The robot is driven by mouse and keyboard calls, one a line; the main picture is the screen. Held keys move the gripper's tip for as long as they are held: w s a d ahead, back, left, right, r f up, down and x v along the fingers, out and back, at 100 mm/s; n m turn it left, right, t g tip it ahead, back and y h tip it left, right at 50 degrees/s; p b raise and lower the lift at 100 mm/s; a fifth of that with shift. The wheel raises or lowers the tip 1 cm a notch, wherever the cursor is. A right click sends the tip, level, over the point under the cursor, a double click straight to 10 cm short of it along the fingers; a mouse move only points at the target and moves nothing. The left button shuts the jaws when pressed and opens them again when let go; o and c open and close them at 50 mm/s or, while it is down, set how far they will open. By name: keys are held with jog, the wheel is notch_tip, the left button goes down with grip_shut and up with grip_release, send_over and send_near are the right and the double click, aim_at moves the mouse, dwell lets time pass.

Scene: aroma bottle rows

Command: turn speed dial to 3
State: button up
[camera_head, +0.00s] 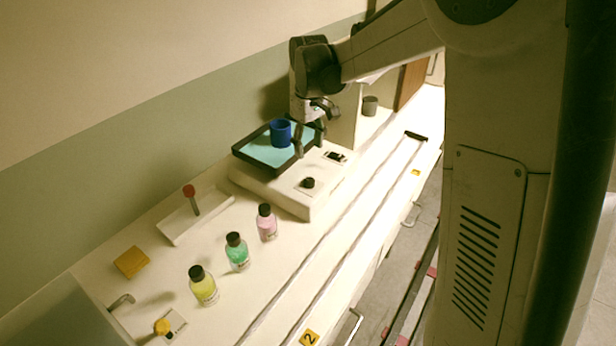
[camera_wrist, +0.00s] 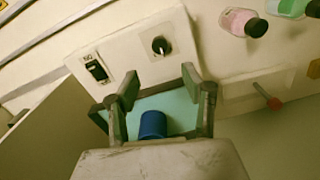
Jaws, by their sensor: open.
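The speed dial is a small black knob (camera_head: 308,183) on the front panel of a white machine (camera_head: 262,186). In the wrist view the knob (camera_wrist: 159,45) sits on a pale plate beyond my fingertips; I cannot read its setting. A black switch (camera_head: 335,156) is beside it, also visible in the wrist view (camera_wrist: 96,70). A blue cup (camera_head: 280,133) stands on the machine's teal-topped, dark-rimmed tray (camera_head: 252,153). My gripper (camera_head: 313,134) is above the tray, beside the cup. In the wrist view my gripper (camera_wrist: 157,82) is open and empty, its fingers apart, with the knob ahead of the gap.
Pink (camera_head: 267,222), green (camera_head: 237,252) and yellow (camera_head: 203,286) bottles stand in a row at the machine's left. A grey cup (camera_head: 370,105) stands behind.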

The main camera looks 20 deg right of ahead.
aim_at(309, 180)
notch_tip(309, 180, down, 12)
jog(key=shift+r+b, duration=0.1)
jog(key=shift+b, duration=0.2)
grip_shut()
dwell(0.4)
